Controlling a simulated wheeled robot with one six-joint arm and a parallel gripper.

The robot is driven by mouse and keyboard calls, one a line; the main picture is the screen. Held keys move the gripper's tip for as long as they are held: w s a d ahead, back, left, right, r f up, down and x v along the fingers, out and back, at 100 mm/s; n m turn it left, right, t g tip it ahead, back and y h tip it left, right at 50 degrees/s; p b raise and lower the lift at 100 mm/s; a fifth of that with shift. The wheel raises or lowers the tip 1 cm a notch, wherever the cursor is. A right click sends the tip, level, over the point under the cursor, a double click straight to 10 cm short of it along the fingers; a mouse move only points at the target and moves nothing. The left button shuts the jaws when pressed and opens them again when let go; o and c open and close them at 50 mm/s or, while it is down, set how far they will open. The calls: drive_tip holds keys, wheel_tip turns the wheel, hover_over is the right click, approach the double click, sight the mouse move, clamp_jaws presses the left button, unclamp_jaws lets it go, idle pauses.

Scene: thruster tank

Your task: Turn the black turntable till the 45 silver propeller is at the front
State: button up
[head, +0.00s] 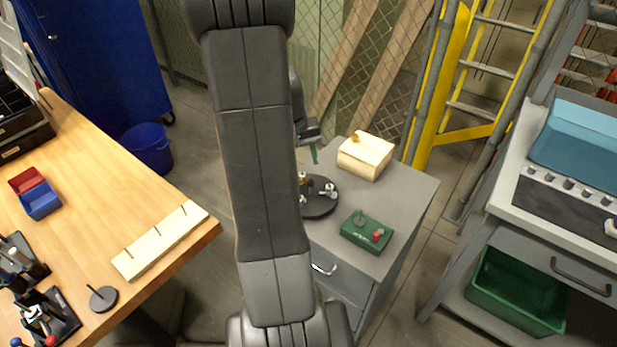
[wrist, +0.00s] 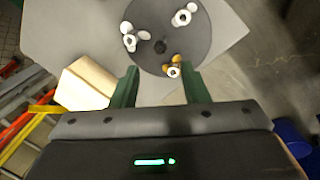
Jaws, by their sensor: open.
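The black turntable (head: 322,208) lies on the grey cabinet, its left part hidden by my arm. In the wrist view the turntable (wrist: 155,55) bears two silver-white propellers, one at the left (wrist: 131,37) and one at the upper right (wrist: 183,16), and a brass-coloured propeller (wrist: 173,68). I cannot read any 45 marking. In the head view a silver propeller (head: 328,189) shows on the right of the turntable and a brass one (head: 303,178) beside my arm. My gripper (wrist: 162,73) is open, its green fingers on either side of the brass propeller; contact cannot be told.
On the grey cabinet (head: 400,195), a cream box (head: 366,157) stands behind the turntable and a green block with a red knob (head: 367,231) in front. A wooden bench (head: 150,215) is at the left. A yellow ladder (head: 437,90) stands behind the cabinet.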

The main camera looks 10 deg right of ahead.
sight(310, 181)
drive_tip(key=f, duration=0.2)
drive_tip(key=d+f, duration=0.1)
drive_tip(key=f, duration=0.4)
drive_tip(key=shift+d+f, duration=0.25)
drive_tip(key=shift+f, duration=0.15)
drive_tip(key=shift+c, duration=0.2)
clamp_jaws()
